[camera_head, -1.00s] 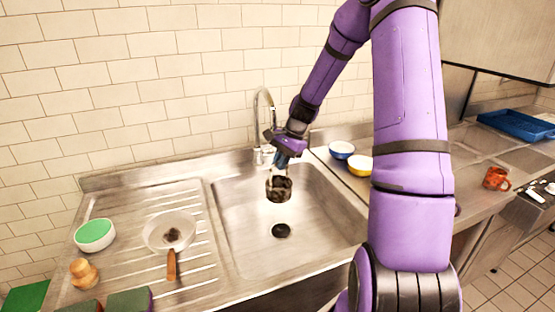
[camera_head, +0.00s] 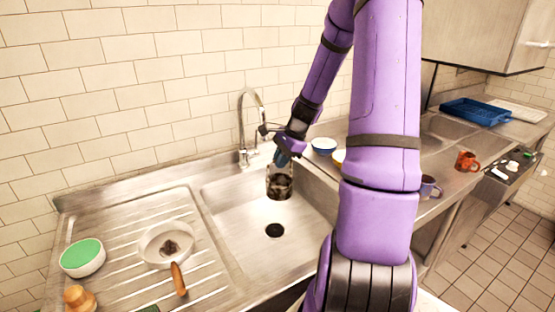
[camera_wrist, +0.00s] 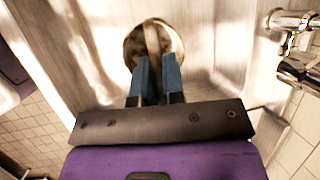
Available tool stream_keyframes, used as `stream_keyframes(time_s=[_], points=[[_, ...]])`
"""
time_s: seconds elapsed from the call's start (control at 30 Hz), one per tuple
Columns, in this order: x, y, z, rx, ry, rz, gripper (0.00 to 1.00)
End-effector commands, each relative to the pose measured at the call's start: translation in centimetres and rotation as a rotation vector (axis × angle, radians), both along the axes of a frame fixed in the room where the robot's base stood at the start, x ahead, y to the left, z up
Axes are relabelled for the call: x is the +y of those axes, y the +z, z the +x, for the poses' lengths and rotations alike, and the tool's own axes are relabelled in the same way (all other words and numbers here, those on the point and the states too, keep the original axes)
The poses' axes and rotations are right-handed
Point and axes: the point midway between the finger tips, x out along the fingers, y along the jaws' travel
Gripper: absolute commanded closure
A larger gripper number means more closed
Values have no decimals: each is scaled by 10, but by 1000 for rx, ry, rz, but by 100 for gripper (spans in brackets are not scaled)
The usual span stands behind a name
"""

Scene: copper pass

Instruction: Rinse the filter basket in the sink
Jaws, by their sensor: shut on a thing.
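My gripper (camera_head: 282,161) is over the sink (camera_head: 240,205), to the right of the tap (camera_head: 245,125). Its blue fingers (camera_wrist: 157,76) are shut on a round, see-through or shiny vessel with dark contents, which looks like the filter basket (camera_head: 279,187). The basket hangs roughly upright, above and slightly right of the dark drain hole (camera_head: 274,230). In the wrist view, the basket (camera_wrist: 133,48) shows a round rim, a brown inside and a bar across it between my fingertips. I cannot see any water running from the tap.
On the drainboard (camera_head: 120,235) left of the sink are a pan with an orange handle (camera_head: 179,279), a green-topped white bowl (camera_head: 82,257) and a wooden knob (camera_head: 79,299).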

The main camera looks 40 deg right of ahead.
Motion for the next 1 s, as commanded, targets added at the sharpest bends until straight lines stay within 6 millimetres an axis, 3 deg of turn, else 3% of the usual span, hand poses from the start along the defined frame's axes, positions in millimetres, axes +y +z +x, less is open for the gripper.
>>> stream_keyframes(time_s=[1.0], points=[[1, -85, 0, 1, 2, 3, 100]])
